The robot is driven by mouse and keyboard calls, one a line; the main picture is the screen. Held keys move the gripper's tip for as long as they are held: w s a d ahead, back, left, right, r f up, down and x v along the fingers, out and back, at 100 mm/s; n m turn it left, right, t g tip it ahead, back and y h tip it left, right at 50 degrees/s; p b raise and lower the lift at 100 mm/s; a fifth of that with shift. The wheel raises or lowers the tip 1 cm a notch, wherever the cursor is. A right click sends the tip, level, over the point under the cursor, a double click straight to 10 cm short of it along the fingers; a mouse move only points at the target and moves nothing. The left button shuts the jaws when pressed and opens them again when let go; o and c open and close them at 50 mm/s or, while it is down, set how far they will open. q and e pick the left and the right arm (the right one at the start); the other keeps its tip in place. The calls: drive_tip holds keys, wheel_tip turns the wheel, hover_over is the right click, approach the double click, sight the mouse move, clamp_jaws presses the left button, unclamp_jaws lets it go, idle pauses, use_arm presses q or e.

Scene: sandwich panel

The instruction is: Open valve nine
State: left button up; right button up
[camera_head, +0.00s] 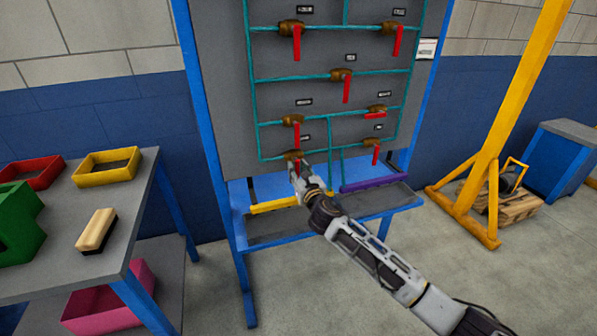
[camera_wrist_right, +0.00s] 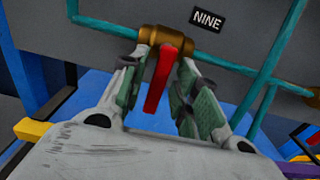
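Valve nine (camera_wrist_right: 160,38) has a brass body on a teal pipe, with a black "NINE" label (camera_wrist_right: 207,19) beside it. Its red handle (camera_wrist_right: 158,85) hangs down, across the line of the pipe. In the head view, valve nine (camera_head: 292,155) is the lowest valve on the left of the grey panel (camera_head: 222,100). My right gripper (camera_wrist_right: 163,62) is open, with one finger on each side of the red handle. The fingertips are close to the brass body. In the head view the right gripper (camera_head: 299,168) hides the handle. My left gripper is not in view.
Other red-handled valves (camera_head: 291,27) fill the panel above and beside. A tray shelf (camera_head: 265,240) with yellow and purple pieces lies below. A table (camera_head: 95,262) with bins and a brush (camera_head: 96,230) stands left. A yellow post (camera_head: 505,110) stands right.

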clamp_jaws()
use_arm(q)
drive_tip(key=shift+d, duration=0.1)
use_arm(e)
drive_tip(key=shift+m, duration=0.3)
drive_tip(key=shift+s+a+m+p, duration=0.1)
drive_tip(key=shift+a+m+p, duration=0.1)
drive_tip(key=shift+m+p, duration=0.45)
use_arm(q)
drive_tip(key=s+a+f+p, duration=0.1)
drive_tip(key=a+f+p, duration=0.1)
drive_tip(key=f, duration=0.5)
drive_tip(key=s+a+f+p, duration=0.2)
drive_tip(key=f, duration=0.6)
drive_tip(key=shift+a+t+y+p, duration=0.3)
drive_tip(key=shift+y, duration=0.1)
use_arm(e)
drive_tip(key=shift+s+a+r+m, duration=0.1)
drive_tip(key=shift+a+r+m, duration=0.25)
drive_tip(key=shift+m, duration=2.35)
drive_tip(key=shift+s+a+r+m, duration=0.1)
drive_tip(key=shift+a+r+m, duration=0.25)
drive_tip(key=shift+m, duration=2.4)
drive_tip(key=shift+s+a+r+m, duration=0.1)
drive_tip(key=shift+a+r+m, duration=0.25)
drive_tip(key=shift+m, duration=2.35)
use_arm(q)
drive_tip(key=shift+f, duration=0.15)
use_arm(e)
drive_tip(key=shift+d, duration=0.1)
